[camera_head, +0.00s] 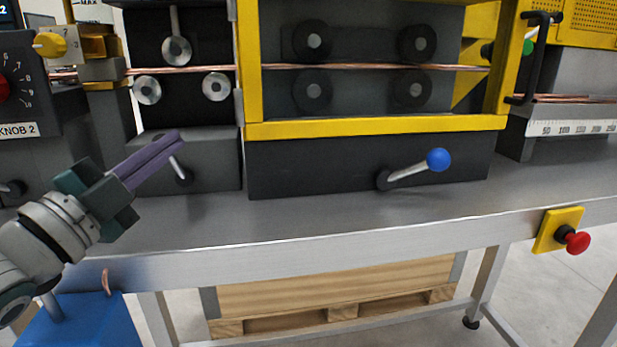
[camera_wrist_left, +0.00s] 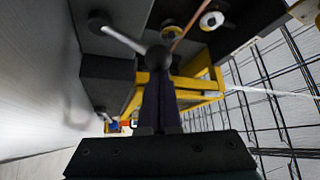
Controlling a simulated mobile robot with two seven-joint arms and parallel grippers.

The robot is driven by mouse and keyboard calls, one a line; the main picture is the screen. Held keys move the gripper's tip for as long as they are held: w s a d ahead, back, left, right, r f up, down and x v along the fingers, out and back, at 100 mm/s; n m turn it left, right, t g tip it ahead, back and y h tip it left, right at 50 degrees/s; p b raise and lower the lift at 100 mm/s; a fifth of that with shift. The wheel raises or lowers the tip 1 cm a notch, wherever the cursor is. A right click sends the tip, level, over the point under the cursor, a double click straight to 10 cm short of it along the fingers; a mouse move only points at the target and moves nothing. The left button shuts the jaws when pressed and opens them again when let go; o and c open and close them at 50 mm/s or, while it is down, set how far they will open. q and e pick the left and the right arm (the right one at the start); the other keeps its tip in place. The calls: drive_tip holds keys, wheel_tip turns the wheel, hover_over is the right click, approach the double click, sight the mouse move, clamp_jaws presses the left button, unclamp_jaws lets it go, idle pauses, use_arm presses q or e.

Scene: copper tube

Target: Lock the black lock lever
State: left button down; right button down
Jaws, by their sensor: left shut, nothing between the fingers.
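The black lock lever shows in the left wrist view as a silver rod ending in a black ball (camera_wrist_left: 158,58). In the head view its rod (camera_head: 177,166) rises from a pivot low on the front of the dark grey block, and its ball is hidden behind my fingers. My left gripper (camera_head: 173,141), with purple fingers, is shut and empty. Its tips are right at the ball; I cannot tell whether they touch it. In the left wrist view the shut fingers (camera_wrist_left: 158,82) point straight at the ball. My right gripper is not in view.
A lever with a blue ball (camera_head: 437,159) stands on the dark block to the right. A yellow frame (camera_head: 370,128) surrounds the rollers and copper tube (camera_head: 375,67). A red button (camera_head: 577,242) sits at the table's front edge. The grey tabletop (camera_head: 330,210) is clear in front.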

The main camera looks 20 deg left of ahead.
use_arm(q)
drive_tip(key=shift+s+a+f, duration=0.15)
drive_tip(key=shift+s+a, duration=0.2)
drive_tip(key=shift+a, duration=0.2)
drive_tip(key=shift+s+a+f, duration=0.1)
drive_tip(key=shift+s+a, duration=0.2)
drive_tip(key=shift+a, duration=0.2)
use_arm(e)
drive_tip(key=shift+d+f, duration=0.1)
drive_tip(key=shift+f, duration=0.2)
use_arm(q)
drive_tip(key=shift+a, duration=0.1)
